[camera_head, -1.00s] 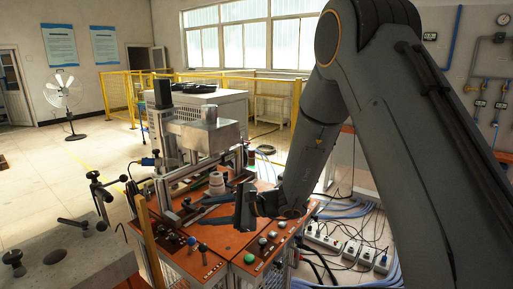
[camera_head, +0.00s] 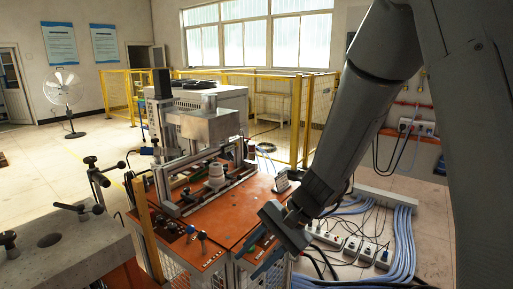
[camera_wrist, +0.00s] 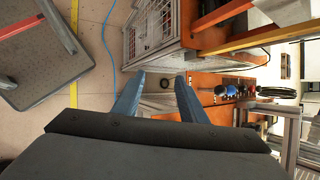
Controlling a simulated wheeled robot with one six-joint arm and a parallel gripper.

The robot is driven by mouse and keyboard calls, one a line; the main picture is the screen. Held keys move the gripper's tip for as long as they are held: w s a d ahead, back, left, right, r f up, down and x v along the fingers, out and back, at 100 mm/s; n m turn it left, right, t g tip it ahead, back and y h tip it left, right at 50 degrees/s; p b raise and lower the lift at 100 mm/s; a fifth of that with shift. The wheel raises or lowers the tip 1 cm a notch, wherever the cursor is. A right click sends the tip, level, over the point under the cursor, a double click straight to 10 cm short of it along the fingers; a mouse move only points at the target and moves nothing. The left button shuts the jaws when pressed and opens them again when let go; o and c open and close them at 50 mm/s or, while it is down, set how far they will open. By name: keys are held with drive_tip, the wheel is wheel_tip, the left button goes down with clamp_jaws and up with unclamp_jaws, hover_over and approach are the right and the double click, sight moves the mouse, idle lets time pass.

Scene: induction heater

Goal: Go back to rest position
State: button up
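My gripper (camera_head: 258,252) is at the front right edge of the orange-topped workbench (camera_head: 232,215), pointing down and left. In the wrist view, my gripper (camera_wrist: 159,77) shows two blue-grey fingers spread apart with nothing between them. The induction heater machine (camera_head: 205,125) stands on the bench, behind and left of my gripper. A pale stacked cylindrical part (camera_head: 216,174) stands upright on the machine's rail, apart from my gripper.
Power strips (camera_head: 352,245) and blue cables (camera_head: 405,235) lie on the floor at right. A grey block table (camera_head: 70,245) is at front left. Knobs (camera_head: 202,237) line the bench's front. A yellow fence (camera_head: 318,110) and a fan (camera_head: 64,92) are behind.

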drive_tip(key=s+d+f+n+h+b, duration=0.1)
drive_tip(key=s+d+n+h, duration=0.1)
drive_tip(key=d, duration=0.4)
drive_tip(key=s+d+f+n+t+h+b, duration=0.1)
drive_tip(key=s+d+f+n+h+b, duration=0.1)
drive_tip(key=d, duration=0.5)
drive_tip(key=s+d+f+n+t+h+b, duration=0.1)
drive_tip(key=s+d+n+h+b, duration=0.1)
drive_tip(key=d, duration=0.5)
drive_tip(key=shift+d+f+n+h, duration=0.2)
drive_tip(key=shift+f+n+h, duration=0.1)
drive_tip(key=shift+n+h, duration=0.5)
drive_tip(key=shift+s, duration=0.1)
